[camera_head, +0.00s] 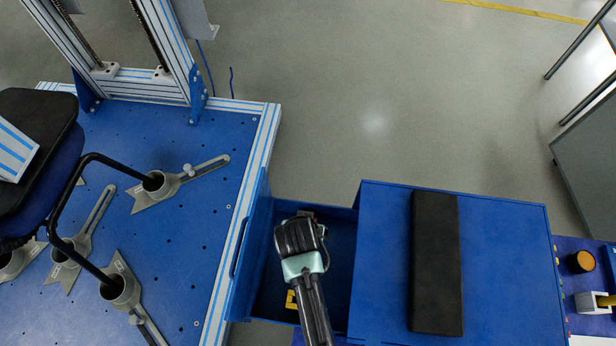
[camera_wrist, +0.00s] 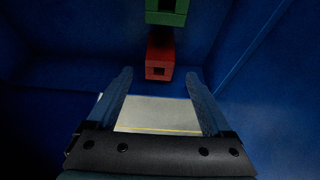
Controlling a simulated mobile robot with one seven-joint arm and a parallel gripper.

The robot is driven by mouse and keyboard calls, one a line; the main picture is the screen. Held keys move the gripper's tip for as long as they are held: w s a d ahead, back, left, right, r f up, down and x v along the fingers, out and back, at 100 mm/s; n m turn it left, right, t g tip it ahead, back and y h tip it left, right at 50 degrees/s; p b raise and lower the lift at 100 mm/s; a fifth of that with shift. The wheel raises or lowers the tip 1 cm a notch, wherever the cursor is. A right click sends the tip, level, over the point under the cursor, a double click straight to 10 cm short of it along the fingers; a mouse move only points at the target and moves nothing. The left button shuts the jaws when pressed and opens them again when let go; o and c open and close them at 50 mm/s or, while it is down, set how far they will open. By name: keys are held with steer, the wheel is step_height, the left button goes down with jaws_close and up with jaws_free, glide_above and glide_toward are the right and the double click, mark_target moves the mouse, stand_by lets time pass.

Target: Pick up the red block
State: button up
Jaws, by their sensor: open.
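The red block (camera_wrist: 159,69) shows in the wrist view, on the inside of the blue drawer, just beyond my fingertips and roughly centred between them. My gripper (camera_wrist: 160,85) is open and empty, with one finger on each side of the view. In the head view my arm reaches down over the open drawer (camera_head: 262,275), and my wrist hides the red block there. A green block (camera_wrist: 166,12) lies beyond the red one at the top of the wrist view.
The drawer's blue walls stand close around my gripper. A yellow piece (camera_head: 291,299) lies in the drawer beside my arm. The blue cabinet (camera_head: 505,265) with a black pad (camera_head: 436,262) is on the right. A blue perforated platform (camera_head: 195,230) with metal clamps is on the left.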

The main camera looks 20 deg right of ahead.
steer(key=b+x, duration=0.1)
steer(key=x, duration=0.3)
steer(key=shift+w+d+f+b, duration=0.2)
steer(key=shift+b, duration=0.1)
jaws_close()
